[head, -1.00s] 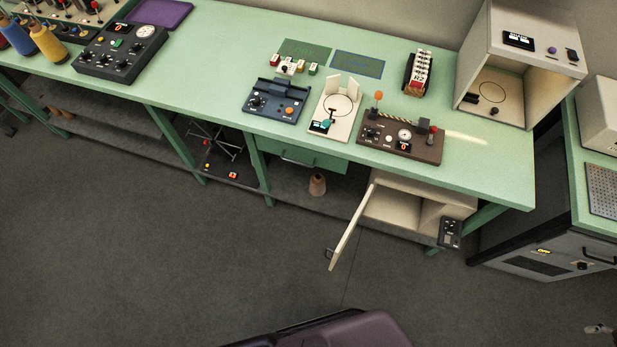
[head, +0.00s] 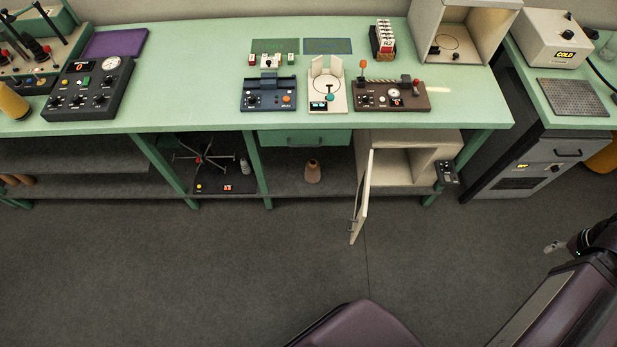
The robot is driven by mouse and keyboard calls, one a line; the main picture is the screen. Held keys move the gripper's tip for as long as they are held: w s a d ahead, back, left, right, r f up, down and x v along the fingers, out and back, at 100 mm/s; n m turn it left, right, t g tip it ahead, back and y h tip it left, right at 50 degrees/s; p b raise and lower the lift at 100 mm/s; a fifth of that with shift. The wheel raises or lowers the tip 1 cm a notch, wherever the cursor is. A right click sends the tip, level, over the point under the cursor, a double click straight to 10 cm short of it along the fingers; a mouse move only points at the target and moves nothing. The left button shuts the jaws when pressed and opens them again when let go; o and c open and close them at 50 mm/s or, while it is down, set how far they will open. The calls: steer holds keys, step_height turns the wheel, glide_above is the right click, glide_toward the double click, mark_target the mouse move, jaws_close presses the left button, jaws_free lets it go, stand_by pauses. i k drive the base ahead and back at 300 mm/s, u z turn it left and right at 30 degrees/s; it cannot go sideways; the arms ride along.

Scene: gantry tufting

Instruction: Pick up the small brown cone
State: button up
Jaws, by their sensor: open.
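A small brown cone (head: 313,172) stands upright on the lower shelf under the bench, below the green drawer. It is tan and narrows toward the top. More brown cones (head: 12,180) lie on the shelf at the far left, partly cut off by the picture edge. My gripper (head: 552,247) shows small at the right, over the dark floor, well apart from the upright cone. It is open, with nothing seen in it.
An open cabinet door (head: 361,197) sticks out over the floor just right of the cone. A spindly wire stand (head: 207,157) is on the shelf to the left. A green bench leg (head: 260,172) stands between them. The grey floor (head: 190,270) in front is clear.

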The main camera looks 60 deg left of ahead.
mark_target(312, 172)
steer(key=z, duration=0.55)
steer(key=k, duration=0.2)
steer(key=u, duration=1.95)
steer(key=k, duration=0.6)
steer(key=z, duration=0.15)
steer(key=i, duration=0.45)
steer(key=u, duration=0.05)
